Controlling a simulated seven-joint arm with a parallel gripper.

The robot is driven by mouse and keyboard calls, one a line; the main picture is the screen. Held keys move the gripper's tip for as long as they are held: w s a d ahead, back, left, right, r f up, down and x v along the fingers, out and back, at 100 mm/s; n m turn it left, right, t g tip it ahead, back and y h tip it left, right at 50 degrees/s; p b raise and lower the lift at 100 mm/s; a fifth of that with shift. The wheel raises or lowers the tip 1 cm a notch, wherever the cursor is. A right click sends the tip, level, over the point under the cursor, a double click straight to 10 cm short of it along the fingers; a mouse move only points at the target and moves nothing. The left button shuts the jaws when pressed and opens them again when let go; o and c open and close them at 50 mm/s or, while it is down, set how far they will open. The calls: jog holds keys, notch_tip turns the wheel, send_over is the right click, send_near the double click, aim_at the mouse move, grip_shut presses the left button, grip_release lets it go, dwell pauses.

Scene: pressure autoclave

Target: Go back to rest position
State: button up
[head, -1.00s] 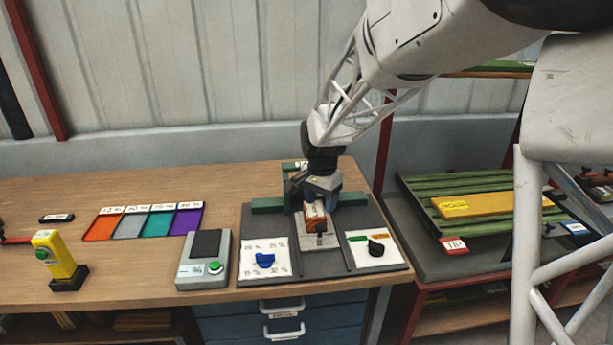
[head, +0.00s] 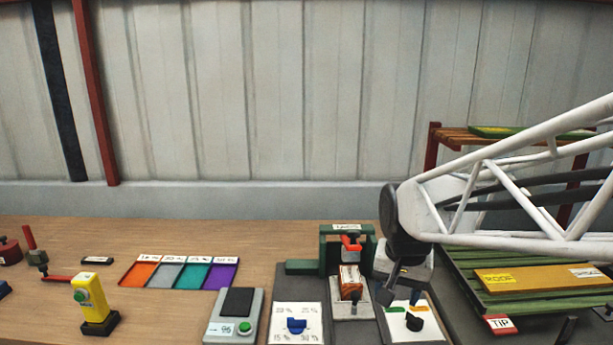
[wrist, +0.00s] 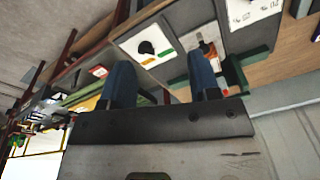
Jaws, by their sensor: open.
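My gripper (head: 397,281) hangs over the right side of the grey station on the workbench, beside the green frame (head: 325,250) and above the white panel with the black knob (head: 414,321). In the wrist view its two blue fingers (wrist: 163,85) are apart with nothing between them. A small block with an orange-brown and white face (head: 350,278) stands on the pale plate under the green frame, to the left of my gripper and apart from it. My arm reaches in from the right.
A white panel with a blue knob (head: 297,326), a grey device with a green button (head: 245,328), coloured trays (head: 180,273) and a yellow device (head: 94,301) stand on the bench. A green slatted rack with a yellow board (head: 530,278) is at right. The air above the left bench is clear.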

jog(key=s+d+n+t, duration=0.1)
jog(key=s+n, duration=0.3)
jog(key=s, duration=1.1)
jog(key=shift+s+d, duration=0.35)
jog(key=shift+s, duration=0.05)
